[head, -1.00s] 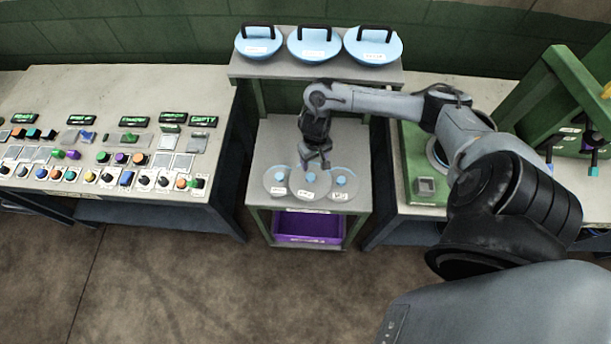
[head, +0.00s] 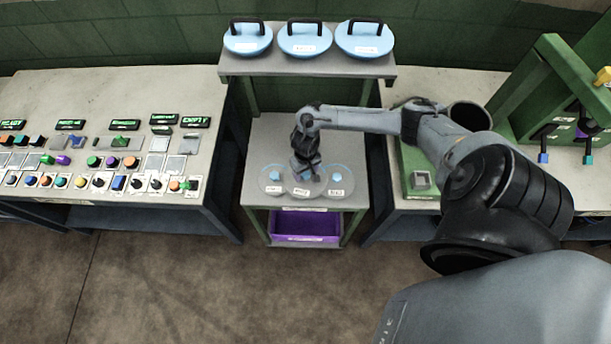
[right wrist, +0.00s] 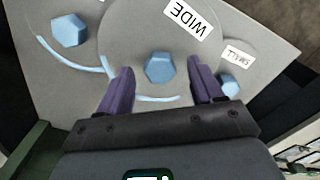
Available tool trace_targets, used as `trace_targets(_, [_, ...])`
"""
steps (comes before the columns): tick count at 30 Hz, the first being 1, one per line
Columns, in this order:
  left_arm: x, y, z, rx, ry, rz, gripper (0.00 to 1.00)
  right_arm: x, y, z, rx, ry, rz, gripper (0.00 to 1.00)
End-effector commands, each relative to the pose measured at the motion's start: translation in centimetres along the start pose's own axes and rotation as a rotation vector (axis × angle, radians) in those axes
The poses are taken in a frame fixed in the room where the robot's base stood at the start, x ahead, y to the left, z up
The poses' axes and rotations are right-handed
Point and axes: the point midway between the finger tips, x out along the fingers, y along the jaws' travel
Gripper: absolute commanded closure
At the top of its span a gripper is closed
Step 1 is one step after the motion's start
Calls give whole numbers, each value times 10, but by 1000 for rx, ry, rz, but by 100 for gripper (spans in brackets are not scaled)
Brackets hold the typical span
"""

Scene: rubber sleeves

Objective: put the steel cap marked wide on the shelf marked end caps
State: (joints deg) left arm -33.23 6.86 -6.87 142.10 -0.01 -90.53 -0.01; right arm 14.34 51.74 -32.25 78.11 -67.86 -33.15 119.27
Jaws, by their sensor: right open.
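The steel cap marked WIDE (right wrist: 130,25) is a flat grey disc with a blue hexagonal knob (right wrist: 159,68) and a white label. In the head view it appears to be the middle disc (head: 300,190) of three on the stand's lower surface. My right gripper (right wrist: 162,85) is open, its purple fingers on either side of the knob, not closed on it. In the head view my right gripper (head: 305,174) hides that knob. Whether the fingers touch the disc I cannot tell. My left gripper is not in view. I cannot read a shelf label saying end caps.
A cap marked SMALL (right wrist: 229,85) and another blue-knobbed disc (right wrist: 70,30) lie close on either side. The upper shelf (head: 290,66) holds three blue lids with black handles. A purple bin (head: 305,226) is below. A button-covered bench (head: 215,100) stands left.

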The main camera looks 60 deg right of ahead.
Motion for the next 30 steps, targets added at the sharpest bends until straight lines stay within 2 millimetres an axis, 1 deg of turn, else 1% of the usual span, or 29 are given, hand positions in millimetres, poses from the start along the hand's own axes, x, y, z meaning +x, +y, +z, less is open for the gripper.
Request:
trace_targets(2, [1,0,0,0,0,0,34,3,0,0,1,1,-1,34])
trace_targets(8, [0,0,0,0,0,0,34,4,0,0,0,1,-1,34])
trace_targets(9, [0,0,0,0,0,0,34,4,0,0,0,1,0,35])
trace_targets(14, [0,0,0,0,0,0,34,3,0,0,0,1,0,60])
trace_targets(21, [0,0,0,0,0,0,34,3,0,0,0,1,0,97])
trace_targets(22, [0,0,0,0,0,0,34,3,0,0,0,1,0,100])
trace_targets(30, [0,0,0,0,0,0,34,3,0,0,0,1,0,100])
